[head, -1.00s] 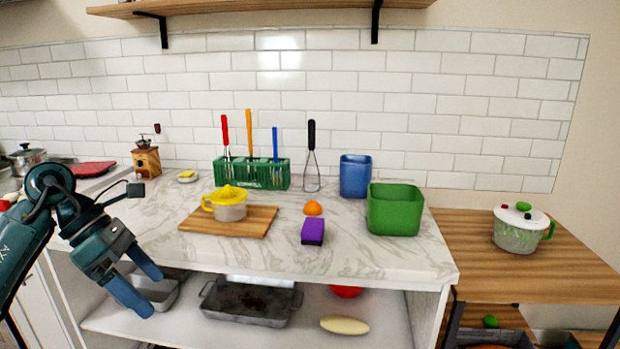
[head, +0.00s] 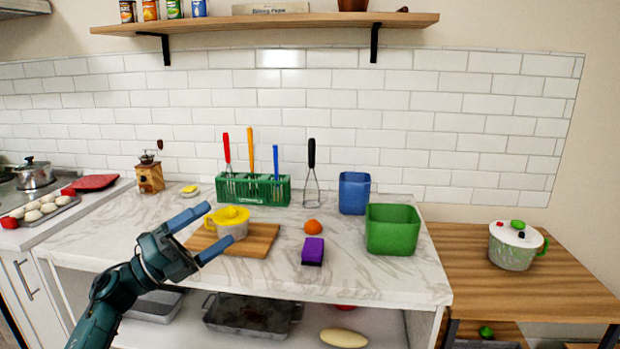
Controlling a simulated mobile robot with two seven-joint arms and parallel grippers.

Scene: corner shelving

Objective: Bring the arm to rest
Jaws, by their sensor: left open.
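My left gripper (head: 212,232) comes in from the lower left in the head view. Its two blue fingers are spread wide with nothing between them. It is in front of the left part of the marble counter (head: 362,280). Its fingertips show close to the yellow-topped citrus juicer (head: 232,222) and the wooden cutting board (head: 260,240); I cannot tell whether they touch. My right gripper is not in view.
On the counter are a green utensil rack (head: 262,190), a whisk (head: 312,170), an orange (head: 312,227), a purple sponge (head: 313,250), a blue bin (head: 354,193) and a green bin (head: 392,230). Trays lie below the counter.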

